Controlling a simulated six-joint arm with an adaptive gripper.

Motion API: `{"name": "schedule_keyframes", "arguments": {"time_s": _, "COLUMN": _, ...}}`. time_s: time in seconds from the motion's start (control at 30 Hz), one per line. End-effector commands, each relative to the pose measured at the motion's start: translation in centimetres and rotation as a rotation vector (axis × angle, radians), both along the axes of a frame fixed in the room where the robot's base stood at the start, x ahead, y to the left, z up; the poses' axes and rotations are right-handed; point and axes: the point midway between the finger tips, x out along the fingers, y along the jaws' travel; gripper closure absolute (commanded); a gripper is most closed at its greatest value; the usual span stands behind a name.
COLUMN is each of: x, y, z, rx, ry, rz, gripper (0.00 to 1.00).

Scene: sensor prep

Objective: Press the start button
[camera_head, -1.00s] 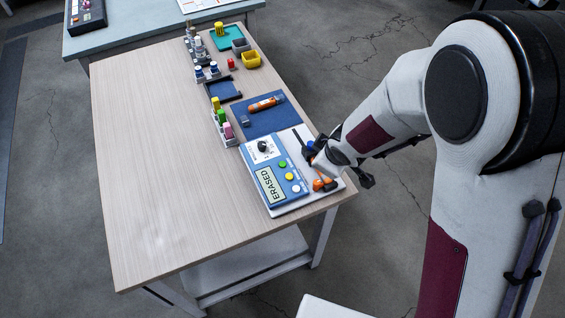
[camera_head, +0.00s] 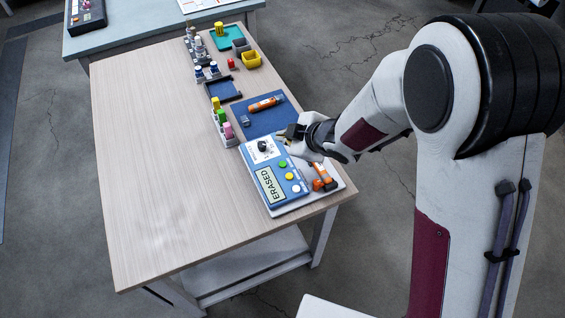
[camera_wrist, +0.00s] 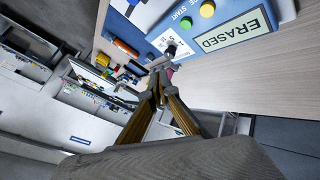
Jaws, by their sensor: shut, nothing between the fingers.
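The blue device (camera_head: 253,168) lies near the table's front right edge, its display (camera_head: 270,184) reading ERASED. It has a black knob (camera_head: 264,146), a green button (camera_head: 282,163), a yellow button (camera_head: 289,176) and a pale button (camera_head: 296,189). In the wrist view, the word START is printed beside the green button (camera_wrist: 185,22); the yellow button (camera_wrist: 207,9) is next to it. My gripper (camera_head: 283,137) is shut and empty, beyond the green button at the device's far right corner. In the wrist view, its closed fingertips (camera_wrist: 160,76) appear below the knob (camera_wrist: 170,49); contact cannot be told.
An orange-and-black tool (camera_head: 322,180) lies right of the device. A blue mat (camera_head: 255,121) with an orange tube (camera_head: 263,104) lies beyond it. A rack with coloured caps (camera_head: 223,126) stands at the left. The table's left half (camera_head: 150,170) is clear.

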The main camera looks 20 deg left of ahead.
Motion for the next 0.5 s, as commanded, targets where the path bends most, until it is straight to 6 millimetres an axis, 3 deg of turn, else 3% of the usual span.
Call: {"name": "schedule_keyframes", "arguments": {"time_s": 0.5, "x": 0.0, "y": 0.0, "z": -1.5, "rx": 0.000, "ry": 0.004, "rz": 0.000, "gripper": 1.00}}
